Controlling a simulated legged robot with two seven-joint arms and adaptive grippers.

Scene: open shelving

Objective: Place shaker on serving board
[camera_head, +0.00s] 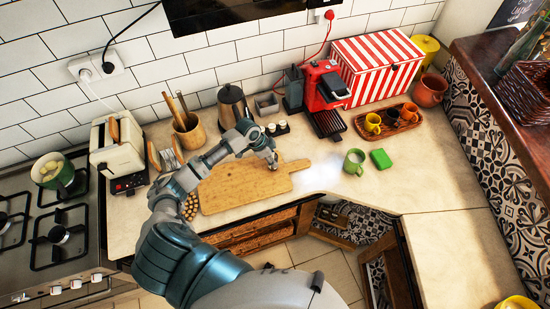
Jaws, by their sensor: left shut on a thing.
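The wooden serving board (235,188) lies flat on the counter in the middle, its handle pointing right. My left arm comes in from below and reaches over the board. My left gripper (270,157) is shut on a small shaker (273,165) at the board's far right part, near the handle. The shaker is small and partly hidden by the fingers; I cannot tell if its base touches the board. My right gripper is not in view.
A kettle (233,105), a red coffee machine (322,95) and a toaster (118,150) line the back.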

